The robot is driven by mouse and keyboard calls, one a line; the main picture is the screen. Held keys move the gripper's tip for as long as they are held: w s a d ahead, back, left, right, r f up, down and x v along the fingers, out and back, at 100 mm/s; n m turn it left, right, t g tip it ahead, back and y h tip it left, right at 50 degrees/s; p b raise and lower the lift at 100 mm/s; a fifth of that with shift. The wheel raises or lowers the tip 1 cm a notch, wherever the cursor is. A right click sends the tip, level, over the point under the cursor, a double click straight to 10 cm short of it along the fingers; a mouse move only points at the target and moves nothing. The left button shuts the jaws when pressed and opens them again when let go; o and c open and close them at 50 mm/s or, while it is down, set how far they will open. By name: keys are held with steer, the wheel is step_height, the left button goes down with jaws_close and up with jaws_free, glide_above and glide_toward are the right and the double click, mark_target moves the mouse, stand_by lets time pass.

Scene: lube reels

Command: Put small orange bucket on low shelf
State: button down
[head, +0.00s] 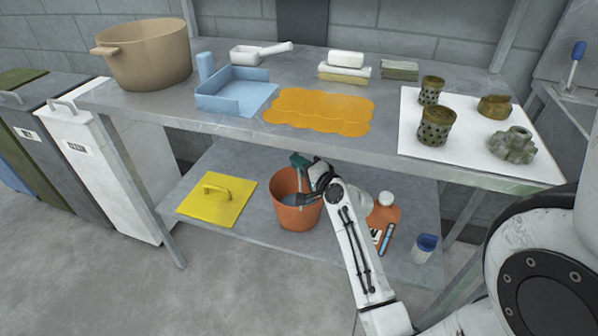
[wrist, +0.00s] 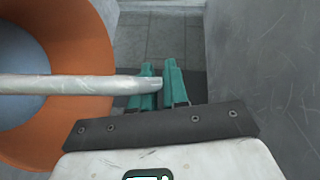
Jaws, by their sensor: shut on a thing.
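The small orange bucket (head: 297,208) is upright at the low shelf (head: 245,235), under the table's front edge; I cannot tell whether its base touches the shelf. In the wrist view its orange rim (wrist: 85,50) fills the left side, with a grey inside. My gripper (head: 303,165) is at the top of the bucket. In the wrist view, the green fingertips of my gripper (wrist: 160,85) are shut on the end of the bucket's pale grey handle bar (wrist: 80,84), just right of the rim.
The steel tabletop (head: 235,135) overhangs the shelf.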

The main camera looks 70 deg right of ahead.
steer(key=shift+f+b, duration=0.4)
steer(key=shift+f, duration=0.6)
steer(key=shift+f, duration=0.15)
steer(key=c, duration=1.1)
jaws_free()
steer(key=shift+f, duration=0.1)
